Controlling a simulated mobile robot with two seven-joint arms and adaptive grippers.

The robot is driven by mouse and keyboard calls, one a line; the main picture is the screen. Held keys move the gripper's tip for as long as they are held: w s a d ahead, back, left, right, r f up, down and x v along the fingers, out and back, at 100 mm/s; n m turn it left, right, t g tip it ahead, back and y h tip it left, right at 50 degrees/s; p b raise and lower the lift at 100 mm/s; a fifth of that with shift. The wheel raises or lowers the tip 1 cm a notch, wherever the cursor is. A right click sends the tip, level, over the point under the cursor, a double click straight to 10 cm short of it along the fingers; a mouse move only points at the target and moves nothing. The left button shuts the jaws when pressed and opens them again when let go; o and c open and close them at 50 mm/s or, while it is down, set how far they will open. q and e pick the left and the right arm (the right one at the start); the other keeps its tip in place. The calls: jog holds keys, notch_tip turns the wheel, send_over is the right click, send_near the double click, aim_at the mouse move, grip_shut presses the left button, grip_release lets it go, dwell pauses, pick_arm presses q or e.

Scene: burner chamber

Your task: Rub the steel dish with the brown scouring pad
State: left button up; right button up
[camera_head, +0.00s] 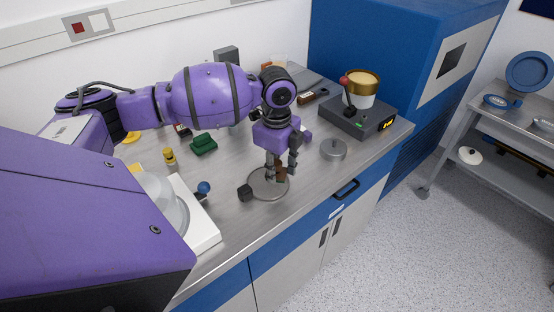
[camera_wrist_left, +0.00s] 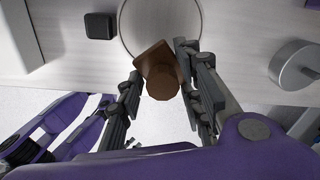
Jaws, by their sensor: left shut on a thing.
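The steel dish (camera_head: 262,190) is a flat round plate on the steel bench top near its front edge. In the left wrist view the dish (camera_wrist_left: 190,18) is at the top, partly covered. The brown scouring pad (camera_wrist_left: 150,56) has a round brown knob toward the camera and overlaps the dish's near edge. My left gripper (camera_head: 281,173) is over the dish, fingers pointing down, shut on the pad. In the head view the pad (camera_head: 280,174) shows only partly between the fingers. I cannot tell whether it touches the dish. My right gripper is not in view.
A small black block (camera_head: 245,193) is just left of the dish. A green item (camera_head: 203,144) and a white-based apparatus (camera_head: 205,232) are left.

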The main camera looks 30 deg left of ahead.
aim_at(278, 164)
pick_arm(q)
jog(key=shift+d+r, duration=0.15)
jog(key=shift+r, duration=1.5)
